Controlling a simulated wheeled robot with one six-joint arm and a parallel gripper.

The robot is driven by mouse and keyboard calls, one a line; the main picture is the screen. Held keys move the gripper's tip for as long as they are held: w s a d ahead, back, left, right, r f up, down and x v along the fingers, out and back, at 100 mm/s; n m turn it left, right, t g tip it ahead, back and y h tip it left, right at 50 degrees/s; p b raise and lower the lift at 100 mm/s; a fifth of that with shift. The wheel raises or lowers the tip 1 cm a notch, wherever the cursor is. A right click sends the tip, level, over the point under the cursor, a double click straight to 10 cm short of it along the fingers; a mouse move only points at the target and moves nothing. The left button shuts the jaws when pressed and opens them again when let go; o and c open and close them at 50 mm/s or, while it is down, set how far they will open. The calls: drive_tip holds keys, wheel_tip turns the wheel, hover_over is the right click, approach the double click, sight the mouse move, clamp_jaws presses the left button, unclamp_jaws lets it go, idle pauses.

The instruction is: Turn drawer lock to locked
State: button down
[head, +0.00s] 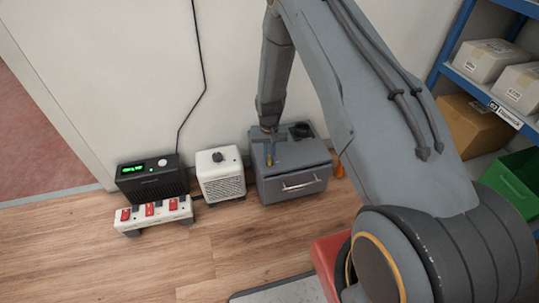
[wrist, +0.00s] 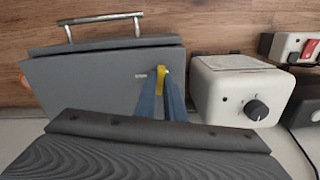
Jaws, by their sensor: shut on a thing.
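The grey drawer unit (head: 295,172) stands on the floor against the wall, with its silver handle (head: 300,185) on the front; the drawer looks shut. My gripper (head: 269,160) reaches down to the unit's top. In the wrist view, its blue fingers (wrist: 162,100) are shut on a small yellow lock piece (wrist: 161,77) at the top of the unit (wrist: 90,80). A short light mark (wrist: 141,76) lies just left of the yellow piece. The fingers hide most of the lock, and I cannot tell which position it is in.
A white box with a dark knob (head: 220,175) stands left of the unit. Further left are a black box with a green display (head: 150,180) and a white strip with red switches (head: 153,212). A blue shelf (head: 462,80) with parcels and a green bin (head: 515,180) is at right.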

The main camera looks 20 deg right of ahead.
sight(269, 158)
drive_tip(key=shift+n, duration=0.9)
drive_tip(key=shift+p, duration=0.3)
drive_tip(key=c, duration=1.8)
unclamp_jaws()
drive_tip(key=shift+c, duration=0.2)
drive_tip(key=shift+r+p, duration=0.85)
drive_tip(key=shift+r, duration=3.1)
